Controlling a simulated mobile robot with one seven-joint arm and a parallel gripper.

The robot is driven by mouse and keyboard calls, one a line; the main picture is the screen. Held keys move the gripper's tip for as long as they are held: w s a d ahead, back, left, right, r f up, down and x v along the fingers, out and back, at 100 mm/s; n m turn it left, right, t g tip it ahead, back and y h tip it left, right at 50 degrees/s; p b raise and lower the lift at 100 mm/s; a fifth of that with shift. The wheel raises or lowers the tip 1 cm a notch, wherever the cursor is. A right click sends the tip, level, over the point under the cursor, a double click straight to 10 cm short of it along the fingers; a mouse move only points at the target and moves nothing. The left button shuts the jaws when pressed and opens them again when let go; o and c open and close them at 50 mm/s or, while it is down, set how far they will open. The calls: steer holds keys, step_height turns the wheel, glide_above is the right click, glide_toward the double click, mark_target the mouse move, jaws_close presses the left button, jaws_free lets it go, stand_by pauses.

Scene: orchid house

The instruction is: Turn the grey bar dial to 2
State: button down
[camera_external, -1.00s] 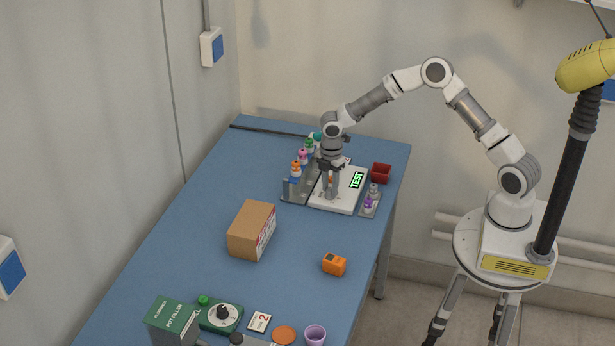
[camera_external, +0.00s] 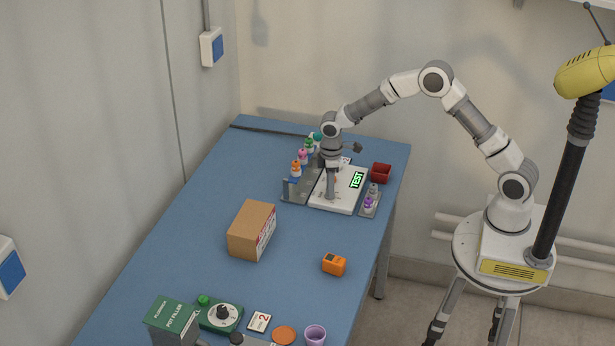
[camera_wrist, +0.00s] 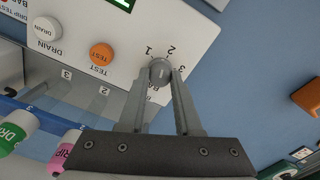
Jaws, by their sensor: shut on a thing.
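The grey bar dial (camera_wrist: 160,68) sits on a white panel (camera_wrist: 110,18), with the numbers 1, 2 and 3 around it and a partly covered label below. My gripper (camera_wrist: 161,78) is shut on the dial, one finger on each side of it. Which number the dial points to is hard to tell. In the external view, my gripper (camera_external: 331,197) points down onto the white panel (camera_external: 347,207) and hides the dial.
A white DRAIN button (camera_wrist: 46,28) and an orange TEST button (camera_wrist: 102,54) are beside the dial. A rack of colored bottles (camera_external: 296,169) stands left of the panel; a red container (camera_external: 381,173) is to its right. A cardboard box (camera_external: 251,230) and orange device (camera_external: 334,264) stand nearer.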

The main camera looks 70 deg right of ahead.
steer(key=shift+m, duration=1.7)
steer(key=c, duration=0.6)
jaws_free()
step_height(320, 180, up, 18)
steer(key=p, duration=0.1)
steer(key=shift+f, duration=0.25)
